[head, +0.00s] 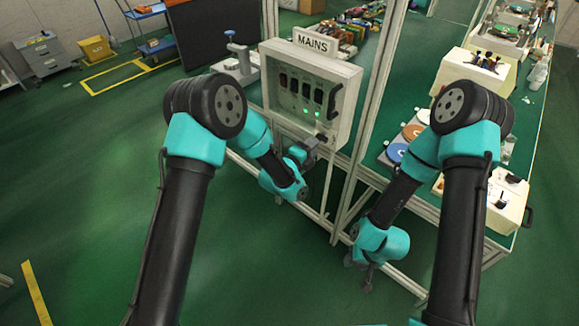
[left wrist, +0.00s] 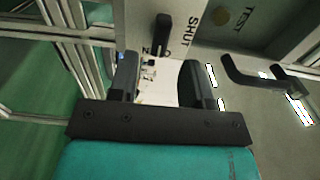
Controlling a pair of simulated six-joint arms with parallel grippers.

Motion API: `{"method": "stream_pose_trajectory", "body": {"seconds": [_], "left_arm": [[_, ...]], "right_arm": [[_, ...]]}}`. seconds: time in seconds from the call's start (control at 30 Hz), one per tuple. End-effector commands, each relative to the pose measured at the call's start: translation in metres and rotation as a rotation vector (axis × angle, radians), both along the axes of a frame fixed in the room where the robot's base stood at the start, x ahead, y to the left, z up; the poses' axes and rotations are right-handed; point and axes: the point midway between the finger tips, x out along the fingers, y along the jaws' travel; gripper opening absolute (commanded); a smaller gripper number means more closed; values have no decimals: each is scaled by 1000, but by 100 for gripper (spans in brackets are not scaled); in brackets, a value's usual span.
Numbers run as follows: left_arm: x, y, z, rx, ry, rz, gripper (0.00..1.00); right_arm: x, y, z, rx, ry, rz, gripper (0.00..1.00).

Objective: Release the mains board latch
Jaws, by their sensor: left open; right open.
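The mains board (head: 318,72) is a pale grey box under a MAINS sign, with dark windows and green lights on its front. A black latch (left wrist: 163,31) shows in the left wrist view beside the word SHUT. My left gripper (head: 312,147) is just below the board's lower edge. In the left wrist view the left gripper (left wrist: 157,70) is open, and the latch appears beyond its fingertips, apart from them. My right gripper (head: 366,280) hangs low near the floor at the frame's foot, away from the board, open and empty.
A black handle (head: 334,101) sticks out at the board's right side. Pale frame posts (head: 375,95) stand right of the board. A green bench (head: 395,160) with coloured discs lies beyond.

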Motion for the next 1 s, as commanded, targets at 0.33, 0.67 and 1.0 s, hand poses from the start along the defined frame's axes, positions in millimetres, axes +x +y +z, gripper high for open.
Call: {"method": "stream_pose_trajectory", "body": {"seconds": [0.33, 0.67, 1.0], "left_arm": [[-50, 48, 0, 0, 3, 1, 45], [-85, 81, 0, 0, 0, -1, 45], [-89, 84, 0, -1, -1, 0, 45]], "right_arm": [[0, 0, 0, 0, 0, 0, 43], [0, 0, 0, 0, 0, 0, 43], [0, 0, 0, 0, 0, 0, 43]]}}
